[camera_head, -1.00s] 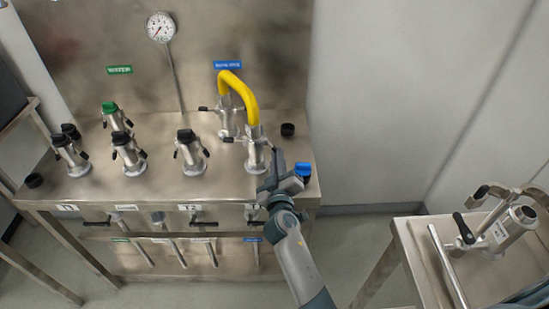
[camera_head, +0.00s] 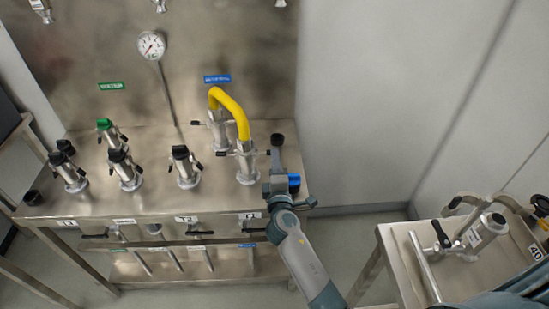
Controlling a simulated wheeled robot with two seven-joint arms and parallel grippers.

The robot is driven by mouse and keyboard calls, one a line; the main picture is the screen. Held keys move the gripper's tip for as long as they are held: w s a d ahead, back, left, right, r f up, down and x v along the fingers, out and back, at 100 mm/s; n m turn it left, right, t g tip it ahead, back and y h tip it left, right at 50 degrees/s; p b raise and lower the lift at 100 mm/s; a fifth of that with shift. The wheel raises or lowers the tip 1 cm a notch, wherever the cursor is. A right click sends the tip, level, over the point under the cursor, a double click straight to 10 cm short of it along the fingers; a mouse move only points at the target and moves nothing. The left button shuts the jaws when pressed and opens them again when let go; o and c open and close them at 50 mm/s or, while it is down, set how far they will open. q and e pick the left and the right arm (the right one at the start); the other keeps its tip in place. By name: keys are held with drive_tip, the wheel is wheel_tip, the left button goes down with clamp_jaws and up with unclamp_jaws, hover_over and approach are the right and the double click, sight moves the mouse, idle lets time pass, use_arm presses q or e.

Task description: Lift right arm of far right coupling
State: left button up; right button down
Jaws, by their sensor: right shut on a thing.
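The far right coupling (camera_head: 246,166) is a metal fitting at the T1 label, with one end of a yellow hose (camera_head: 236,106) on top. Its left arm sticks out to the left. Its right arm (camera_head: 261,153) points right, about level, and its outer end meets my right gripper (camera_head: 275,161). The gripper is shut on that arm, just right of the coupling. The fingers partly hide the arm's end. My left gripper is not in view.
A blue cap (camera_head: 294,180) sits right beside my right gripper, and a dark cap (camera_head: 277,140) just behind it. Several black- or green-capped couplings stand left on the bench (camera_head: 100,198). A cart (camera_head: 398,262) with a metal fitting stands at the right.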

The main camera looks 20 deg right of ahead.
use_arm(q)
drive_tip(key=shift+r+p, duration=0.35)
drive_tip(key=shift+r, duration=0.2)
use_arm(e)
drive_tip(key=shift+r+n, duration=0.4)
drive_tip(key=shift+n, duration=0.3)
drive_tip(key=c, duration=2.2)
unclamp_jaws()
